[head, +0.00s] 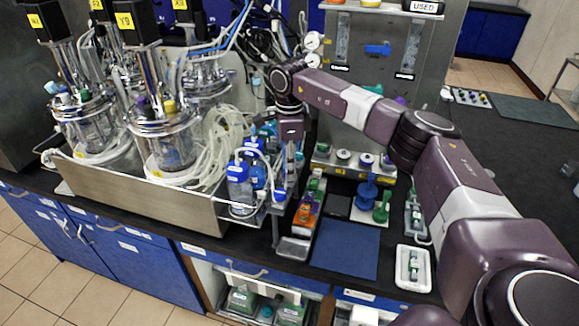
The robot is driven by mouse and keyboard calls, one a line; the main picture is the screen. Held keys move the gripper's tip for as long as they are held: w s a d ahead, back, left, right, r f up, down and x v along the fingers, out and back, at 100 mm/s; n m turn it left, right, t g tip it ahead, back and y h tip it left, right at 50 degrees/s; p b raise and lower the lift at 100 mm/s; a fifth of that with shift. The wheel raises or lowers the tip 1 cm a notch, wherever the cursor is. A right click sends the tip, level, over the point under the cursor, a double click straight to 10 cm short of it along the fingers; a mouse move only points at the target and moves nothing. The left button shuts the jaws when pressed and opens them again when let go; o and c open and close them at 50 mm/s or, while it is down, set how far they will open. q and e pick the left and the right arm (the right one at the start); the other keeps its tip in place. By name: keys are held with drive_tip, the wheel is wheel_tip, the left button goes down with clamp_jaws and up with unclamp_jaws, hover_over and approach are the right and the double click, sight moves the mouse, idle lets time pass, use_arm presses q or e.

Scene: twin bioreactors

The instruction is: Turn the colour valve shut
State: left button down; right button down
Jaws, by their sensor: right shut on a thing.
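My right arm comes in from the right and reaches across the grey control panel (385,88). My right gripper (291,130) points down at the right end of the steel tray, close beside the blue-capped bottles (240,178). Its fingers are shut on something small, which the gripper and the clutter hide. I cannot make out for sure which part is the colour valve, or how its handle is turned. A blue fitting (377,49) shows on the panel between two clear flow tubes, apart from the gripper. My left gripper is not in view.
Glass bioreactors (165,145) with looped tubing stand in the steel tray (150,200) at left. In front of the panel are an orange tool (307,210), blue and green stands (366,192) and a white tray (413,268). The blue mat (345,250) is clear.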

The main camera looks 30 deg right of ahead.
drive_tip(key=shift+m, duration=0.9)
drive_tip(key=m, duration=0.5)
drive_tip(key=shift+b, duration=0.35)
drive_tip(key=m, duration=0.5)
drive_tip(key=shift+w+r+m, duration=0.1)
drive_tip(key=shift+m, duration=0.3)
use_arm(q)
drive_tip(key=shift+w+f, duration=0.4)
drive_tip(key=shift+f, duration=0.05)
use_arm(e)
drive_tip(key=m, duration=0.5)
drive_tip(key=shift+r, duration=0.1)
drive_tip(key=c, duration=1.7)
unclamp_jaws()
drive_tip(key=shift+o, duration=0.2)
